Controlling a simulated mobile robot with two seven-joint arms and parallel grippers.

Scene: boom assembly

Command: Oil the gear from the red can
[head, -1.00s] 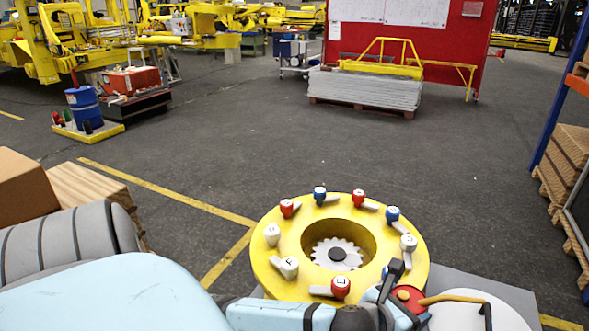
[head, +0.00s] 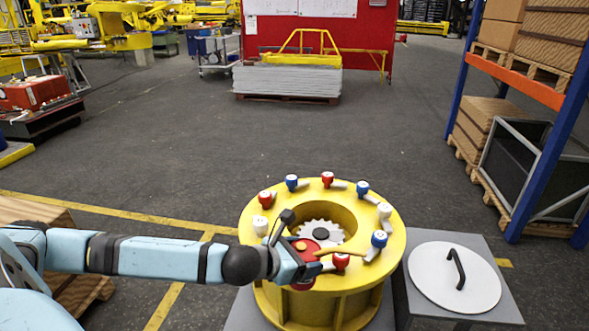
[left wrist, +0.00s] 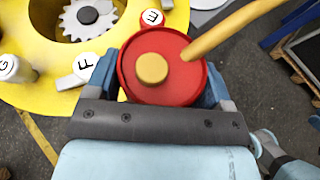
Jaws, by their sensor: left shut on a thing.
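The gear (head: 309,234) is a pale toothed wheel with a dark hub, down in the round opening of the yellow ring housing (head: 262,288). It also shows in the left wrist view (left wrist: 74,24). My left gripper (head: 300,254) is shut on the red can (left wrist: 128,82), which has a yellow cap and a long yellow spout. The can is over the near part of the ring, close to the gear opening. In the left wrist view the spout points to the upper right, away from the gear.
Red, blue and white lettered knobs with handles (head: 327,180) stand around the ring's top. A white round lid (head: 425,288) with a black handle lies on a grey stand to the right. A blue and orange rack (head: 527,85) stands further right.

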